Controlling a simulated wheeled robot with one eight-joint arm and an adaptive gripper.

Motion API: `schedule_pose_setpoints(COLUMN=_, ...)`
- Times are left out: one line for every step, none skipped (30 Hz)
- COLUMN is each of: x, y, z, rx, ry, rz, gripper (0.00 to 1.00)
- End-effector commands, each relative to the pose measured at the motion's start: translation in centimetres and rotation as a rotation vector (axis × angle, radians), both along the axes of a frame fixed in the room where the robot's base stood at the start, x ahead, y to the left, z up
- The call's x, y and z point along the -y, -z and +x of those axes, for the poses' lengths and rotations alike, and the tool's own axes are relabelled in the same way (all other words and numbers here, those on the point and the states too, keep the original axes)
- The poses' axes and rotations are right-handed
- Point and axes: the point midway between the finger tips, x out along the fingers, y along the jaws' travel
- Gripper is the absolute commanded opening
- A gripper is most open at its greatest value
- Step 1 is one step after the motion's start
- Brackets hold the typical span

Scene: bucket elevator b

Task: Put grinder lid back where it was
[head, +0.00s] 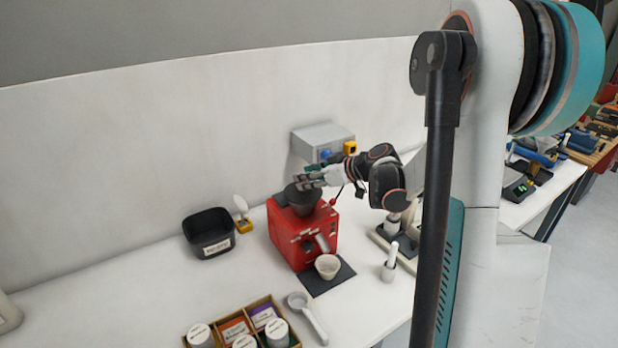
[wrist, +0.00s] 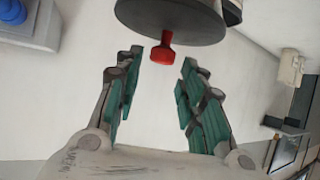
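The red grinder (head: 303,238) stands on the white counter, with a dark hopper (head: 302,204) on top. My gripper (head: 308,179) reaches in from the right, just over the hopper. In the wrist view, a dark round disc with a red knob (wrist: 164,47), which looks like the grinder lid (wrist: 170,26), is at the top. The knob is between the spread fingertips of my gripper (wrist: 162,58), with clear gaps on both sides. The fingers are open and do not hold it. My fingers partly hide the hopper top in the head view, so I cannot tell there how the lid sits.
A white cup (head: 328,267) stands in front of the grinder. A black bin (head: 209,234) is to the left. A grey wall box (head: 322,139) is behind. A compartment box (head: 262,310) with jars and a white scoop (head: 309,315) lie in front. Bare counter is at the left front.

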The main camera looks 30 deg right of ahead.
Motion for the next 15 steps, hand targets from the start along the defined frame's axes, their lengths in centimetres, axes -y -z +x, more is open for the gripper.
schedule_pose_setpoints(x=0.0, y=0.0, z=0.0, rx=0.000, ry=0.000, rz=0.000, gripper=0.42)
schedule_pose_setpoints(x=0.0, y=0.0, z=0.0, rx=0.000, ry=0.000, rz=0.000, gripper=0.42)
schedule_pose_setpoints(x=0.0, y=0.0, z=0.0, rx=0.000, ry=0.000, rz=0.000, gripper=0.42)
schedule_pose_setpoints(x=0.0, y=0.0, z=0.0, rx=0.000, ry=0.000, rz=0.000, gripper=0.42)
schedule_pose_setpoints(x=0.0, y=0.0, z=0.0, rx=0.000, ry=0.000, rz=0.000, gripper=0.42)
schedule_pose_setpoints(x=0.0, y=0.0, z=0.0, rx=0.000, ry=0.000, rz=0.000, gripper=0.42)
schedule_pose_setpoints(x=0.0, y=0.0, z=0.0, rx=0.000, ry=0.000, rz=0.000, gripper=0.42)
schedule_pose_setpoints(x=0.0, y=0.0, z=0.0, rx=0.000, ry=0.000, rz=0.000, gripper=0.42)
schedule_pose_setpoints(x=0.0, y=-0.1, z=0.0, rx=0.000, ry=0.000, rz=0.000, gripper=0.42)
schedule_pose_setpoints(x=0.0, y=-0.2, z=0.0, rx=0.000, ry=0.000, rz=0.000, gripper=0.42)
schedule_pose_setpoints(x=0.0, y=-0.3, z=0.0, rx=0.000, ry=0.000, rz=0.000, gripper=0.42)
schedule_pose_setpoints(x=0.0, y=-0.5, z=0.0, rx=0.000, ry=0.000, rz=0.000, gripper=0.42)
schedule_pose_setpoints(x=0.0, y=-0.7, z=0.0, rx=0.000, ry=0.000, rz=0.000, gripper=0.42)
schedule_pose_setpoints(x=0.0, y=-1.0, z=0.0, rx=0.000, ry=0.000, rz=0.000, gripper=0.42)
schedule_pose_setpoints(x=0.0, y=-1.4, z=0.0, rx=0.000, ry=0.000, rz=0.000, gripper=0.42)
